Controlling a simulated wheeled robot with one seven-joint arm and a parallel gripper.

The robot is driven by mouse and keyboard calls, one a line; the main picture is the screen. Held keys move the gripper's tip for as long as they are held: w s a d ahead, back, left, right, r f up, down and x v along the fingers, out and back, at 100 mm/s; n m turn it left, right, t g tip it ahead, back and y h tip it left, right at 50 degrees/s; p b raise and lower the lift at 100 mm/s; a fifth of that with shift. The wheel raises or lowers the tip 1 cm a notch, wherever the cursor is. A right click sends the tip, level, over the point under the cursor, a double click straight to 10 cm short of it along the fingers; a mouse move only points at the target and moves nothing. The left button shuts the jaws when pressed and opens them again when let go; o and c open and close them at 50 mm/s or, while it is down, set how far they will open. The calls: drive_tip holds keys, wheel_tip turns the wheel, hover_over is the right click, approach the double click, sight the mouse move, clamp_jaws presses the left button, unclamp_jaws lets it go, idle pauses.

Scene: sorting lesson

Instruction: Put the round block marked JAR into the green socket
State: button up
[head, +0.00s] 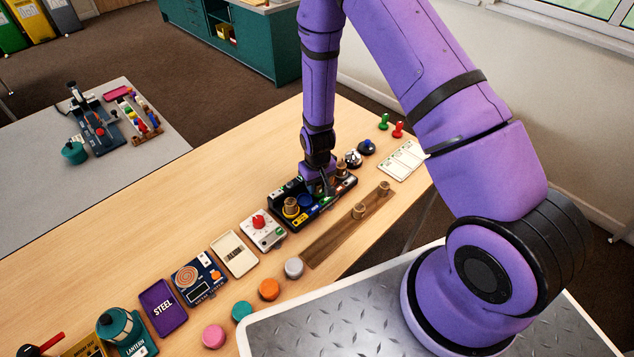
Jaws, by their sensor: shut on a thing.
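A dark socket tray (318,208) stands on the wooden table, with coloured parts along it. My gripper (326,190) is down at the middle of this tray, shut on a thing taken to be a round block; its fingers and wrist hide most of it. One wooden round block (291,208) stands at the tray's left end, by a yellow part. Another round block (342,169) stands at its right end. Two more wooden round blocks, a left one (359,211) and a right one (384,188), stand on a brown strip. No JAR marking is legible, and I cannot make out the green socket.
The brown wooden strip (325,246) lies in front of the tray. A white box with a red knob (262,228) is close on the left. Bells (353,158) and a white card (404,160) are on the right. The table behind the tray is clear.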

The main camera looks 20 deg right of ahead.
drive_tip(key=shift+f, duration=0.1)
drive_tip(key=o, duration=0.6)
drive_tip(key=shift+s+r, duration=0.1)
drive_tip(key=shift+r, duration=5.4)
drive_tip(key=shift+r, duration=0.1)
drive_tip(key=shift+r, duration=2.9)
